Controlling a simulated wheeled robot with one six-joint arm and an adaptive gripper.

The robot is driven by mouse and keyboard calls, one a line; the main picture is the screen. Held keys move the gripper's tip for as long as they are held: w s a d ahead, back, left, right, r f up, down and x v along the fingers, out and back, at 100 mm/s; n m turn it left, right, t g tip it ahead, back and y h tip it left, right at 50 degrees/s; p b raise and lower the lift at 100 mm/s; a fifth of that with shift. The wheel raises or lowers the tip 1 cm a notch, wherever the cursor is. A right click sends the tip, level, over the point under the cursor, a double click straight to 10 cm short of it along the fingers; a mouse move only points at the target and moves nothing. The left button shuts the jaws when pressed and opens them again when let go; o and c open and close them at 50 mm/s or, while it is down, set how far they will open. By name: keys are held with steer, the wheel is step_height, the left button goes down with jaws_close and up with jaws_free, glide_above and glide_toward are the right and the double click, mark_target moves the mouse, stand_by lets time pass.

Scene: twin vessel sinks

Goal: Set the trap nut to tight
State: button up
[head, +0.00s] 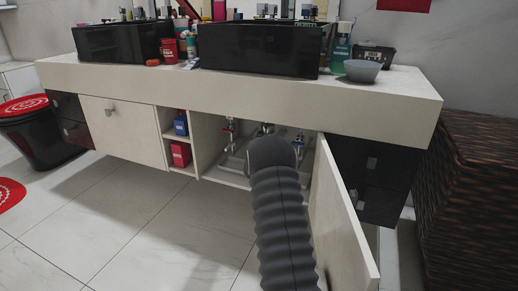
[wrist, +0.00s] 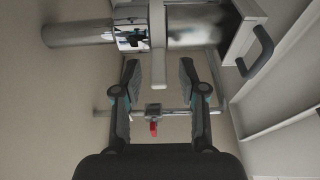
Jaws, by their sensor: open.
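In the wrist view, a thick metal pipe (wrist: 80,33) runs across the top. A shiny chrome collar (wrist: 131,24) sits on it, and a pale flat bar (wrist: 158,45) crosses it upright; I cannot tell for certain which part is the trap nut, or its setting. My gripper (wrist: 158,66) is open, with its fingertips below the pipe and one on each side of the pale bar's lower end. I cannot tell if they touch it. In the head view my arm hides the gripper inside the open cabinet.
A thin pipe with a red-handled valve (wrist: 153,128) lies behind the fingers. A dark handle (wrist: 257,50) is at upper right in the wrist view. The open cabinet door (head: 340,215) stands right of my arm; a shelf with a red box (head: 180,154) is left.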

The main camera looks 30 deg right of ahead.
steer(key=v, duration=1.1)
